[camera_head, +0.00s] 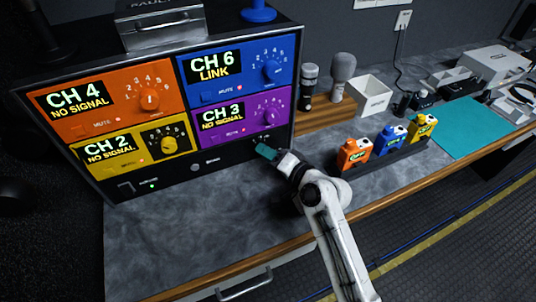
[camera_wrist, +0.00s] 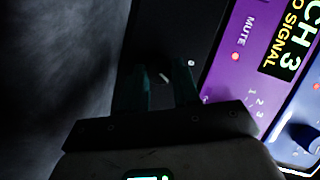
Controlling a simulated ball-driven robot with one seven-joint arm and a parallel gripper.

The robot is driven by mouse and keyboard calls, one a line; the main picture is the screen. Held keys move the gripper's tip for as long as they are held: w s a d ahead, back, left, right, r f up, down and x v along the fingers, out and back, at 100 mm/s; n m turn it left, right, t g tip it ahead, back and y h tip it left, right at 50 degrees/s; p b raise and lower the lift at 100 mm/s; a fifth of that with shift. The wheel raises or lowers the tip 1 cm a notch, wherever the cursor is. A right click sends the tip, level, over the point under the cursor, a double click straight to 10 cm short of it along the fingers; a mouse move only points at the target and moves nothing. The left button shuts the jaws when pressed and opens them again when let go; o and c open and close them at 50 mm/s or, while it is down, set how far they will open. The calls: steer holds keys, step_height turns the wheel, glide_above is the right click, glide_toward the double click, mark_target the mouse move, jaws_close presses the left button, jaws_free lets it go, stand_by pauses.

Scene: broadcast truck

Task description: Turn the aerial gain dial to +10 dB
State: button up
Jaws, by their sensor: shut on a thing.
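The receiver rack (camera_head: 112,182) is a black unit with orange, blue, yellow and purple channel panels. My gripper (camera_head: 266,151) reaches its lower right front, on the black strip under the purple CH 3 panel (camera_head: 236,117). In the wrist view the two teal fingers of my gripper (camera_wrist: 158,82) are close around a small dark knob with a pale pointer mark (camera_wrist: 165,76), which I take as the aerial gain dial. The gripper is shut on it. Its scale and the +10 dB mark cannot be read; the fingers and shadow hide much of it.
CH 4 (camera_head: 75,100) reads NO SIGNAL and CH 6 (camera_head: 215,68) reads LINK. Orange, blue and yellow packs (camera_head: 390,138) stand in a black holder right of my arm. Two microphones (camera_head: 341,75) stand behind. The counter front left of my arm is clear.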

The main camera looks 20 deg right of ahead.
steer(key=o, duration=1.1)
steer(key=shift+c, duration=0.2)
steer(key=b+v, duration=0.1)
steer(key=v, duration=0.9)
steer(key=shift+s+d, duration=0.2)
steer(key=shift+s, duration=0.15)
steer(key=shift+s, duration=0.1)
